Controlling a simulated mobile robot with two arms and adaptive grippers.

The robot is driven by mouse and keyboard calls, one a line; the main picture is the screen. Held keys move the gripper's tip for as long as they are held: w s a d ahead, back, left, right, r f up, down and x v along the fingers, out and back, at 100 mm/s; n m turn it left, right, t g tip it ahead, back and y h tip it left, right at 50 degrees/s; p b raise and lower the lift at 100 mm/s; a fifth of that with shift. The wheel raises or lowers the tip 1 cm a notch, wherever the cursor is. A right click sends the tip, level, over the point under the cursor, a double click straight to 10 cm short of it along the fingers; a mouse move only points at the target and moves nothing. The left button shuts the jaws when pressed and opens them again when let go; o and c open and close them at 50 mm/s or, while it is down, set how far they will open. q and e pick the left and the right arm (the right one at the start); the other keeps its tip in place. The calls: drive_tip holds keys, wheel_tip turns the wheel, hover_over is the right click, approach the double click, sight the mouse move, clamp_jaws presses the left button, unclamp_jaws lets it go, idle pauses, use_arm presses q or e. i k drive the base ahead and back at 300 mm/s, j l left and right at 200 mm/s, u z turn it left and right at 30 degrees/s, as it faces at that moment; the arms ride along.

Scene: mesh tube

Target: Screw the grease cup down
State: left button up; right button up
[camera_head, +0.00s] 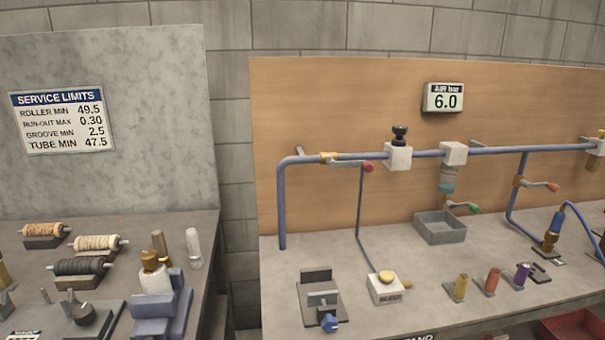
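A brass cap (149,260) sits on top of a white cylindrical body (155,280) on the left bench; it looks like the grease cup, but I cannot be sure. The white body stands upright at a blue block-shaped stand (160,315). Whether the cap is screwed fully down is too small to tell. Neither of my grippers shows in the head view.
Several spools (82,267) lie in cradles on the left bench, and a clear cylinder (193,248) stands behind the blue stand. A gap separates the benches. The right bench holds blue piping (283,205), a grey tray (440,228) and several small coloured cylinders (492,281).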

sight(149, 258)
drive_tip(key=k+j+z, duration=0.1)
drive_tip(key=j, duration=1.5)
